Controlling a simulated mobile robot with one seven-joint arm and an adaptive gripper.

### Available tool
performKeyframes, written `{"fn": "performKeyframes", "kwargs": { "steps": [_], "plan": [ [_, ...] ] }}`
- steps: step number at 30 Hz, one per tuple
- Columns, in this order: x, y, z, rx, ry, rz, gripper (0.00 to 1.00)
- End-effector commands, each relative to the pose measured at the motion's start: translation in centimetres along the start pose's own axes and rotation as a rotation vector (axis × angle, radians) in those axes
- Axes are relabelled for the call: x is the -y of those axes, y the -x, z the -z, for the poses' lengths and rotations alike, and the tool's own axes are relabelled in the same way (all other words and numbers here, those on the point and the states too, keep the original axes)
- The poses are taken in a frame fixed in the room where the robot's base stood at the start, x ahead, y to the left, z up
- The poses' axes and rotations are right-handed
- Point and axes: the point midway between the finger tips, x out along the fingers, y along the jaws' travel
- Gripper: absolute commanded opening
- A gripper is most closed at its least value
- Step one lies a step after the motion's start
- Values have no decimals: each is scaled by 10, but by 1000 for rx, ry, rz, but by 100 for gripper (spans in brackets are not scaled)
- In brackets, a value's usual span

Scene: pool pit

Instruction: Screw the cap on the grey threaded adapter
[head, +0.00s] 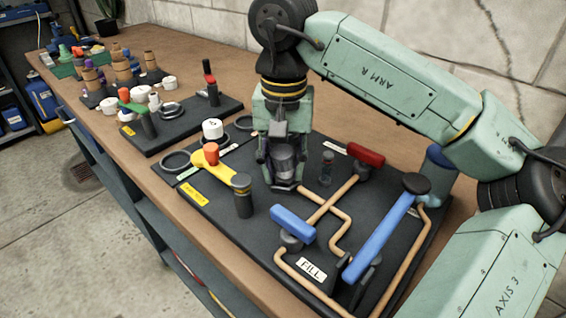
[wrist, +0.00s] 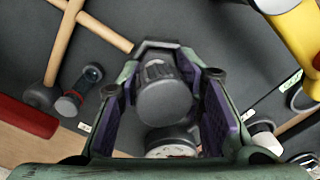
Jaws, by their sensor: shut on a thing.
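My gripper (head: 284,172) is low over the black board, left of the crossing copper pipes. It is shut on a grey ribbed cap (wrist: 164,98), whose smooth round end faces the wrist camera. In the head view the grey cap (head: 284,157) shows between the fingers. In the wrist view my gripper (wrist: 168,105) has purple pads on both sides of it. A second grey round part (wrist: 172,137), perhaps the threaded adapter, shows partly behind the cap. I cannot tell whether the two touch or whether threads are engaged; the fingers and cap hide the joint.
On the black board (head: 222,222), a yellow-handled valve (head: 211,166) and white cap (head: 212,129) stand left of my gripper. Another fitting board (head: 170,133) lies farther left.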

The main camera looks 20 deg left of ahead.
Motion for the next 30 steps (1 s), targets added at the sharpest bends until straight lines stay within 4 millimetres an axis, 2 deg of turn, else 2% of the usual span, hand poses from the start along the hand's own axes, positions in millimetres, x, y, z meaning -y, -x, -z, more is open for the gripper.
{"fn": "performKeyframes", "kwargs": {
  "steps": [1,30],
  "plan": [
    [-1,-7,-1,11,2,-7,4],
    [2,-20,-2,14,6,-1,8]
  ]
}}
